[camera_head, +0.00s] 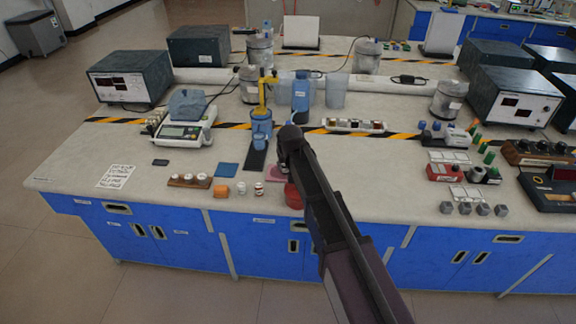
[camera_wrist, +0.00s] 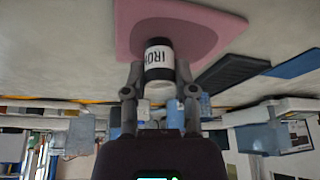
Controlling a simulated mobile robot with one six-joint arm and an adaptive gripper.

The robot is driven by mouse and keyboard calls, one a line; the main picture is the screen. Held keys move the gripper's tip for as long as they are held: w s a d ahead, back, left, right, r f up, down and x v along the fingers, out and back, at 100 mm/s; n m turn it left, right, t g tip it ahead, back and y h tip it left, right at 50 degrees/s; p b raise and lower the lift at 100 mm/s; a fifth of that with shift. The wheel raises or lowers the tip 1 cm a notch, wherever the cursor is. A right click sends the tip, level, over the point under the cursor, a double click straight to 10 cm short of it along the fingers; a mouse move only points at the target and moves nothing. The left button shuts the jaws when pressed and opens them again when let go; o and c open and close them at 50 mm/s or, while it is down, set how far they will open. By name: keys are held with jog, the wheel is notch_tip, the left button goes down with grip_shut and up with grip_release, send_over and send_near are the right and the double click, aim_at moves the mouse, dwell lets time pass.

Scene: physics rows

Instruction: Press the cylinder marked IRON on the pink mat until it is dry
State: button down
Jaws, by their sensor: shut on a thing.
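In the wrist view, my gripper (camera_wrist: 160,90) is shut on the cylinder marked IRON (camera_wrist: 159,58), which has a white label and dark ends. The pink mat (camera_wrist: 205,12) lies beyond the cylinder's far end and bears a darker pink patch. The cylinder's far end is over that patch, at or very close to the mat; I cannot tell if it touches. In the head view, the mat (camera_head: 273,173) shows only partly beside my gripper (camera_head: 288,165), and the arm hides the cylinder.
A red round thing (camera_head: 293,196) stands just in front of the mat. A black pad (camera_head: 256,162) and a blue pad (camera_head: 227,170) lie to its left. A blue bottle (camera_head: 301,92) and clear beakers (camera_head: 335,92) stand behind. Small jars (camera_head: 259,188) stand near the front edge.

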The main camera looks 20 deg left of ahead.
jog(key=shift+d+r, duration=0.1)
jog(key=shift+d+r+p, duration=0.2)
jog(key=shift+r+p, duration=0.4)
jog(key=shift+p, duration=0.15)
jog(key=shift+w, duration=0.1)
jog(key=shift+r+p, duration=2.5)
